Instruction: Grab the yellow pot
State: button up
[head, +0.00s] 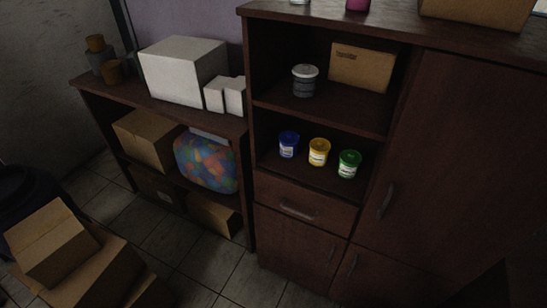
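The yellow pot (319,152) stands upright on the lower open shelf (327,184) of the dark wooden cabinet. A blue pot (288,144) stands to its left and a green pot (349,164) to its right, with small gaps between them. All three have coloured lids and pale labels. My gripper is not in view, and nothing touches the yellow pot.
Above, a shelf holds a grey pot (305,80) and a cardboard box (362,67). A drawer (303,206) is below the pots. A lower shelf unit (90,90) with boxes stands left. Cardboard boxes (52,243) are stacked on the tiled floor, front left. Floor before the cabinet is clear.

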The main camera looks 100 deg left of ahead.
aim_at(316, 159)
jog(key=k+u, duration=0.15)
jog(key=u, duration=0.3)
jog(key=k+u, duration=0.1)
jog(key=u, duration=0.35)
jog(key=k+u, duration=0.15)
jog(key=u, duration=1.8)
